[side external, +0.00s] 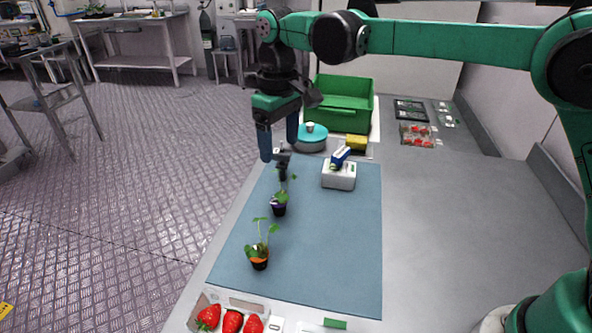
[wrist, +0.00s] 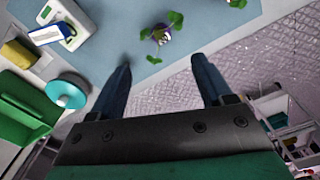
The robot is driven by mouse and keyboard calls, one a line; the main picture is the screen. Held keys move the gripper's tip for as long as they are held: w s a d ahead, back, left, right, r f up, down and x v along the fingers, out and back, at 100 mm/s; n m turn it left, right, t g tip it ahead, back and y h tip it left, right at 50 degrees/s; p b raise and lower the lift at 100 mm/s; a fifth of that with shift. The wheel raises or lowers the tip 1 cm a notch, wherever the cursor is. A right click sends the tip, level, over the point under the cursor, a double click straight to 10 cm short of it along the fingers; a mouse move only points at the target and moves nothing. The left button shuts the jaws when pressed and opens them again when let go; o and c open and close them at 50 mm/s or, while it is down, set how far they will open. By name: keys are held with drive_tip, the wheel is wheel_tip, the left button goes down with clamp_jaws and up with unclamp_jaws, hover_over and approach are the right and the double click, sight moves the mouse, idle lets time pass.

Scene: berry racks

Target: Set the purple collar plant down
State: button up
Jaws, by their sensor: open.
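The purple collar plant (side external: 279,209) stands upright in a dark pot on the blue mat (side external: 335,240), near the mat's left edge. In the wrist view its purple collar (wrist: 161,35) and green leaves show beyond my fingertips. My gripper (side external: 279,149) is open, with its blue fingers spread, above and behind the plant in the side view. In the wrist view the gap between the fingers (wrist: 161,64) is empty, and the plant is apart from them. A small dark shape below the fingers in the side view is unclear.
An orange collar plant (side external: 259,261) stands nearer the camera on the mat. A white device with a blue top (side external: 339,176), a turquoise round lid (side external: 311,139), a yellow block (side external: 357,143) and a green crate (side external: 344,119) lie beyond. Strawberries (side external: 232,321) sit in front.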

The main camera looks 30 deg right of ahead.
drive_tip(key=s+d+r+m+t, duration=0.2)
drive_tip(key=s+d+r+t, duration=0.2)
drive_tip(key=s+d, duration=0.3)
drive_tip(key=s+d+f+m+t, duration=0.2)
drive_tip(key=s+d+f+t, duration=0.1)
drive_tip(key=s, duration=0.5)
drive_tip(key=shift+d+f, duration=0.65)
drive_tip(key=shift+f, duration=0.25)
